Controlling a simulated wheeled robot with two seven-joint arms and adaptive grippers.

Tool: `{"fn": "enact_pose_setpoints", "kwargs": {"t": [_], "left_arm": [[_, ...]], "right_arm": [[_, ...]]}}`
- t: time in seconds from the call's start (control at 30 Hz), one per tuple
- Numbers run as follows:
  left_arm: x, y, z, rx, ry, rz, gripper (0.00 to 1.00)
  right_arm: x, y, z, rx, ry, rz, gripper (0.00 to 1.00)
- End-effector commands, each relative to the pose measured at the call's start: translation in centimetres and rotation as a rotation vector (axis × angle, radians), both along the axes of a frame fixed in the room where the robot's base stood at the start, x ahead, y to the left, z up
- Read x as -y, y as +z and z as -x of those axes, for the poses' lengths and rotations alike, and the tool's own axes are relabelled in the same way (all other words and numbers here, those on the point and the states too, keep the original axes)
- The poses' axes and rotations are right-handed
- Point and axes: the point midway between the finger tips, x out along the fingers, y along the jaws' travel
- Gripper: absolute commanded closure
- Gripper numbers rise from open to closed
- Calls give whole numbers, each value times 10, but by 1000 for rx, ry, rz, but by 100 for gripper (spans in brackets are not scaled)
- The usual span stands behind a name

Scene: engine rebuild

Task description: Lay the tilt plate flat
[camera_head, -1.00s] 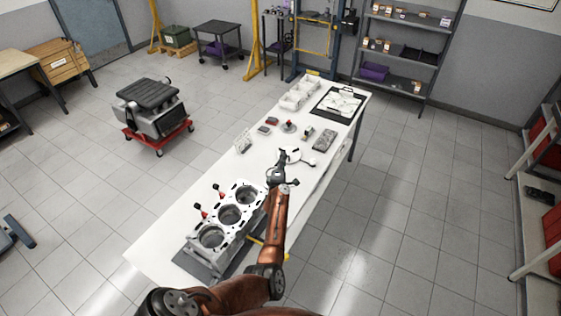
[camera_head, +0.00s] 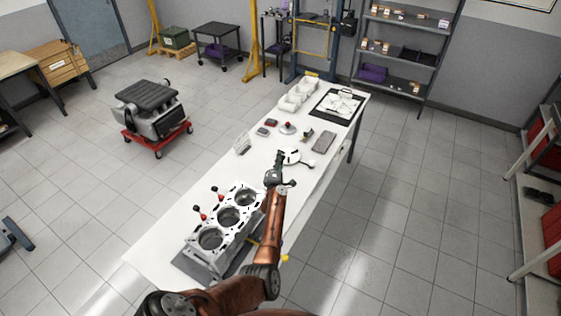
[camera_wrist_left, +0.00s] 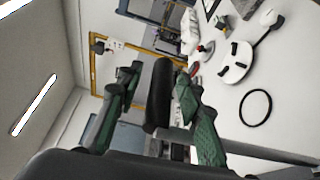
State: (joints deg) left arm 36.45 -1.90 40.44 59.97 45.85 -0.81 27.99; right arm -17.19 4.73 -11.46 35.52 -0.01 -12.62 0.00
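The engine block (camera_head: 222,228), with large round bores in its top, stands on a dark plate (camera_head: 190,264) at the near end of the white table. I cannot clearly tell the tilt plate or its angle; this dark plate may be it. A yellow bar (camera_head: 253,240) shows at the block's right side. My left gripper (camera_head: 276,170) is above the table, just past the block's far right end. In the left wrist view its green-padded fingers (camera_wrist_left: 158,98) are apart. A dark cylinder (camera_wrist_left: 160,92) shows between them; I cannot tell whether they touch it. My right gripper is out of view.
Beyond the gripper lie a white round fixture (camera_head: 290,156) with a ball-ended arm and a flat grey slab (camera_head: 324,142). A black ring (camera_wrist_left: 255,107) lies on the table. A white card (camera_head: 242,143) stands left. White bins (camera_head: 297,96) are at the far end.

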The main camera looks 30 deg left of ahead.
Motion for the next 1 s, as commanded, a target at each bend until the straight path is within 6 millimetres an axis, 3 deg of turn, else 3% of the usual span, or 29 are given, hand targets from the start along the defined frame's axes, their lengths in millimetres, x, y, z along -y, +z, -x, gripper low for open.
{"fn": "enact_pose_setpoints", "kwargs": {"t": [0.37,0.8,1.0], "left_arm": [[5,-1,5,0,-3,3,66],[26,1,59,0,0,1,66],[29,2,69,-1,-1,-1,66]], "right_arm": [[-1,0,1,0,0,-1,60],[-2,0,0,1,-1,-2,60],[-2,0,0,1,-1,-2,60]]}}
